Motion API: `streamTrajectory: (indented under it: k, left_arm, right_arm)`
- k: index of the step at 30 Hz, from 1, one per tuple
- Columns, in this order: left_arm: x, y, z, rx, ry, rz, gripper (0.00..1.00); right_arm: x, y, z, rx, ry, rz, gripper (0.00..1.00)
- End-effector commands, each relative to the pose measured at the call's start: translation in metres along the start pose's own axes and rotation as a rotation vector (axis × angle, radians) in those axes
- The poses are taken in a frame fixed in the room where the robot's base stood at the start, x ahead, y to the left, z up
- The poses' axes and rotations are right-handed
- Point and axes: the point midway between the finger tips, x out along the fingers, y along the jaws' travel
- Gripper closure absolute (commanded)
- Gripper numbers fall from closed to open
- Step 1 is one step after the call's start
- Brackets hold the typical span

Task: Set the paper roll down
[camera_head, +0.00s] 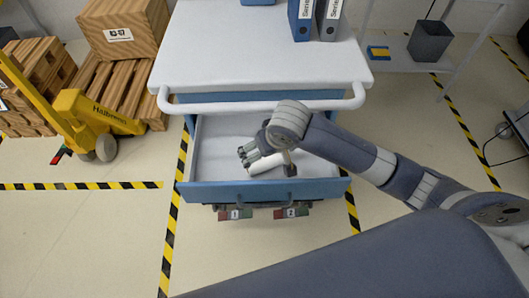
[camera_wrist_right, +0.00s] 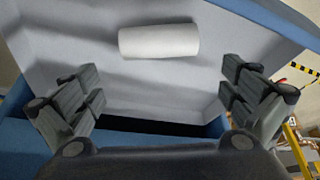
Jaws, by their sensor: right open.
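The white paper roll (camera_wrist_right: 158,41) lies on its side on the floor of the open drawer (camera_wrist_right: 130,92) in the right wrist view. My right gripper (camera_wrist_right: 163,95) is open, its two fingers spread wide, and the roll is ahead of them and not between them. In the head view the roll (camera_head: 266,163) shows inside the blue-fronted drawer (camera_head: 225,130), partly hidden by my right gripper (camera_head: 268,158) and wrist. My right arm reaches in over the drawer from the right. My left gripper is not in view.
The drawer belongs to a white-topped cart (camera_head: 262,55) with a push handle (camera_head: 265,104) above the drawer. A yellow pallet truck (camera_head: 85,115) and wooden crates (camera_head: 125,28) are at left. A grey bin (camera_head: 430,42) is at right.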

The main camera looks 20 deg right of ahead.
Motion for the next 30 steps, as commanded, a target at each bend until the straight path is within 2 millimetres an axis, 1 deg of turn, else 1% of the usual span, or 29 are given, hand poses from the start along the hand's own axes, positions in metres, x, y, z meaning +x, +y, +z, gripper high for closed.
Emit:
streamTrajectory:
  k: [1,3,6,9,26,30]
  left_arm:
    - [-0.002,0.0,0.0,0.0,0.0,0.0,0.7]
    - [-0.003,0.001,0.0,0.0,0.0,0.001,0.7]
    - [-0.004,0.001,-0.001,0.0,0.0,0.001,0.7]
    - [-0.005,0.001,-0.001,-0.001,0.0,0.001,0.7]
    - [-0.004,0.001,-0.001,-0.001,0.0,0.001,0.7]
    - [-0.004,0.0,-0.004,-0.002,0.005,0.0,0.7]
  right_arm:
    - [-0.011,0.0,-0.001,-0.001,0.003,-0.001,0.0]
    - [-0.022,0.0,-0.001,-0.001,0.002,0.0,0.0]
    - [-0.032,0.0,-0.001,-0.001,0.002,0.001,0.0]
    - [-0.038,0.001,0.0,0.0,0.0,0.001,0.0]
    - [-0.039,0.001,0.0,0.0,0.0,0.001,0.0]
    - [-0.039,0.0,0.0,-0.001,-0.001,0.001,0.0]
